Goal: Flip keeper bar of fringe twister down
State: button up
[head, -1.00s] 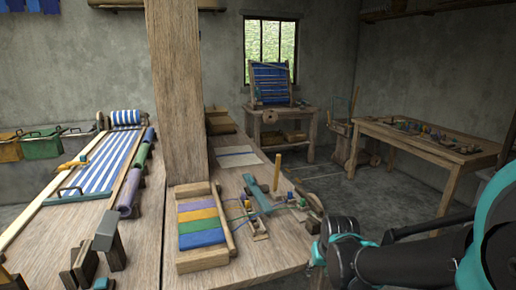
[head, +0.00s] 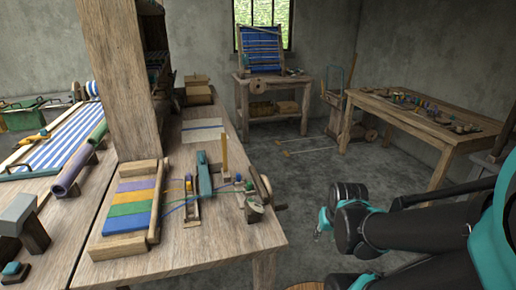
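What looks like the fringe twister (head: 252,204) sits on the right edge of the wooden bench, with a round crank part and a dark handle at its side. A teal bar (head: 204,176) and an upright yellow post (head: 225,158) stand beside it. I cannot tell which part is the keeper bar. Coloured yarns run to these parts from a small striped cloth (head: 130,208) in a wooden frame. My gripper (head: 322,224) is right of the bench, apart from the twister. It is small and partly hidden by my arm, so its opening is unclear.
A thick wooden post (head: 122,80) rises from the bench (head: 190,245). A striped warp (head: 60,140) lies at left. A small loom (head: 262,52) stands on a table behind. Another table (head: 425,118) stands at right. The floor between is mostly clear.

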aim_at(224, 134)
jog(key=i+l+u, duration=0.1)
jog(key=l, duration=0.4)
jog(key=i+l+u, duration=0.15)
jog(key=l, duration=0.35)
jog(key=i+l+u, duration=0.1)
jog(key=l, duration=0.4)
jog(key=i+l+u, duration=0.1)
jog(key=l, duration=0.45)
jog(key=i+j+u, duration=0.15)
jog(key=u, duration=0.25)
jog(key=i+u, duration=0.15)
jog(key=u, duration=0.2)
jog(key=i+j+u, duration=0.1)
jog(key=u, duration=0.3)
jog(key=k, duration=0.45)
jog(key=i, duration=0.5)
